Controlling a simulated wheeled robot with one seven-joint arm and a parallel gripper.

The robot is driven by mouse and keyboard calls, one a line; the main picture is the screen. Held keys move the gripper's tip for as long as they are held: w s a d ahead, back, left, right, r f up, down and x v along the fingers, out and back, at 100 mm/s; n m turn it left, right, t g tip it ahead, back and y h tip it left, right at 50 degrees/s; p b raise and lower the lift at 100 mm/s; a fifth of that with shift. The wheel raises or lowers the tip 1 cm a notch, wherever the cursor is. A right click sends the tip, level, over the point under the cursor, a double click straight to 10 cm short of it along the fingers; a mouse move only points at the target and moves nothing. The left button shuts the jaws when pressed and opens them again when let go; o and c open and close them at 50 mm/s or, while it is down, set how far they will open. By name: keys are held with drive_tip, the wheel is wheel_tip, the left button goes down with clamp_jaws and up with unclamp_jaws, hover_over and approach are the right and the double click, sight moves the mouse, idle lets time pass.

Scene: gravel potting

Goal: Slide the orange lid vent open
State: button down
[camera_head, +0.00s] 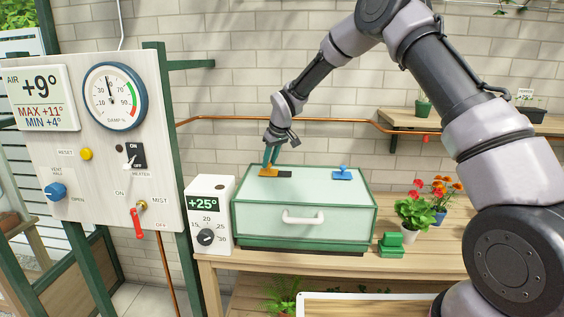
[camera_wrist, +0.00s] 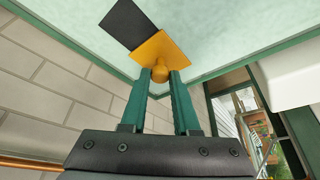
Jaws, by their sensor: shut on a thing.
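The orange lid vent (camera_head: 267,173) is a flat plate with a small knob on the pale green lid (camera_head: 312,182) of the propagator box. A dark rectangle (camera_head: 284,174) shows on the lid beside the plate, to its right. In the wrist view the orange plate (camera_wrist: 153,50) overlaps one end of the dark rectangle (camera_wrist: 128,22). My gripper (camera_head: 270,164) reaches down to the vent from above. In the wrist view its green fingers (camera_wrist: 160,80) are shut on the orange knob (camera_wrist: 160,73), one on each side.
A blue vent with a knob (camera_head: 342,174) sits on the lid's right part. A white control box reading +25° (camera_head: 208,215) stands left of the propagator. Potted flowers (camera_head: 414,220) and a green block (camera_head: 390,243) stand to the right. A copper pipe (camera_head: 230,118) runs along the wall behind.

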drive_tip(key=shift+a, duration=0.25)
drive_tip(key=c, duration=0.7)
unclamp_jaws()
drive_tip(key=shift+a, duration=0.15)
drive_tip(key=shift+o, duration=0.2)
drive_tip(key=v, duration=1)
drive_tip(key=shift+r, duration=0.35)
drive_tip(key=shift+s, duration=0.1)
